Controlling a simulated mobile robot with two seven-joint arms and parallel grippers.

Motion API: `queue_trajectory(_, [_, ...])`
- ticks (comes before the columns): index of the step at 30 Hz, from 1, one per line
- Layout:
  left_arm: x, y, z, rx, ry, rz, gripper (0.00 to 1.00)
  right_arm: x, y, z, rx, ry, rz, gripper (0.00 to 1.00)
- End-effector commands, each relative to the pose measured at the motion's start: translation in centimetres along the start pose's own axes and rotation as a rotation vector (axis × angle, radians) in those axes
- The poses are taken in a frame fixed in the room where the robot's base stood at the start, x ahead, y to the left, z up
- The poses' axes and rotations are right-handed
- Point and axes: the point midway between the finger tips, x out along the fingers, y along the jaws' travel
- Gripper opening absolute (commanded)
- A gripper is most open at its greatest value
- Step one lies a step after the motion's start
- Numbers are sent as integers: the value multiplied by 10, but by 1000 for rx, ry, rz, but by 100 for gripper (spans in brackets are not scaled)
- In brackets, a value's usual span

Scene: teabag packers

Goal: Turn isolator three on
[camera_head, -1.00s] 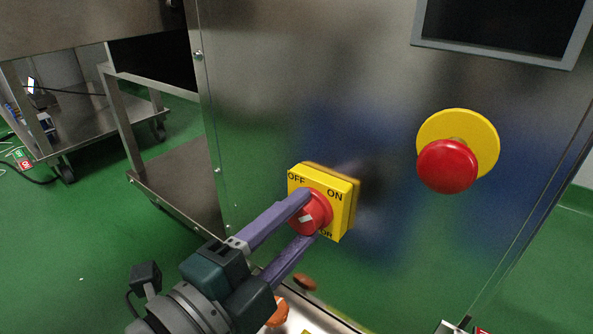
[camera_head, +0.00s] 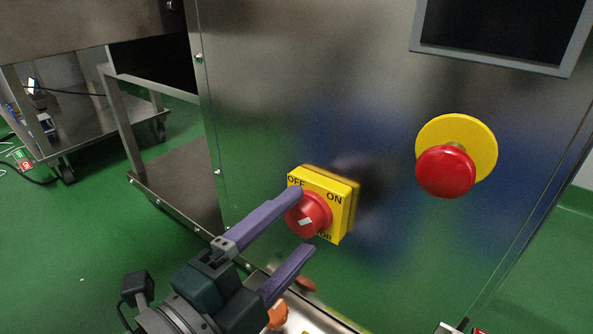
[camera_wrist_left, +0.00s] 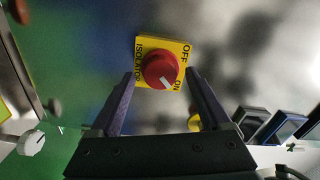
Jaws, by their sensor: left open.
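The isolator is a yellow box (camera_head: 340,209) on the steel panel, marked OFF at its upper left and ON at its upper right. Its red knob (camera_head: 308,214) has a white mark on its face. In the left wrist view the red knob (camera_wrist_left: 160,69) shows this mark on the side toward the ON label. My left gripper (camera_head: 303,222) is open, its purple fingers spread to either side of the knob. The upper fingertip overlaps the knob's edge in the head view; contact is unclear. The lower fingertip sits below the box. My right gripper is out of view.
A red emergency button (camera_head: 446,172) on a yellow disc sticks out to the right. A dark framed screen (camera_head: 505,30) is above it. A steel cart (camera_head: 130,120) stands at the left on the green floor (camera_head: 75,260).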

Motion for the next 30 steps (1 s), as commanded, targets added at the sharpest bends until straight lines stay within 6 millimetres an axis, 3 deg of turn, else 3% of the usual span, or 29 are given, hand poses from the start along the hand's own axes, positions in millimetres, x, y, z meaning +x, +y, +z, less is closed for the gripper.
queue_trajectory(6, [-45,-4,-1,-1,-2,4,81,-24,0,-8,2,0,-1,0])
queue_trajectory(13, [-81,-2,-1,1,0,1,81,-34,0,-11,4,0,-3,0])
queue_trajectory(18, [-89,-1,0,2,0,-1,81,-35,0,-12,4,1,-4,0])
queue_trajectory(30, [-89,-3,0,0,-2,0,81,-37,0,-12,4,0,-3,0])
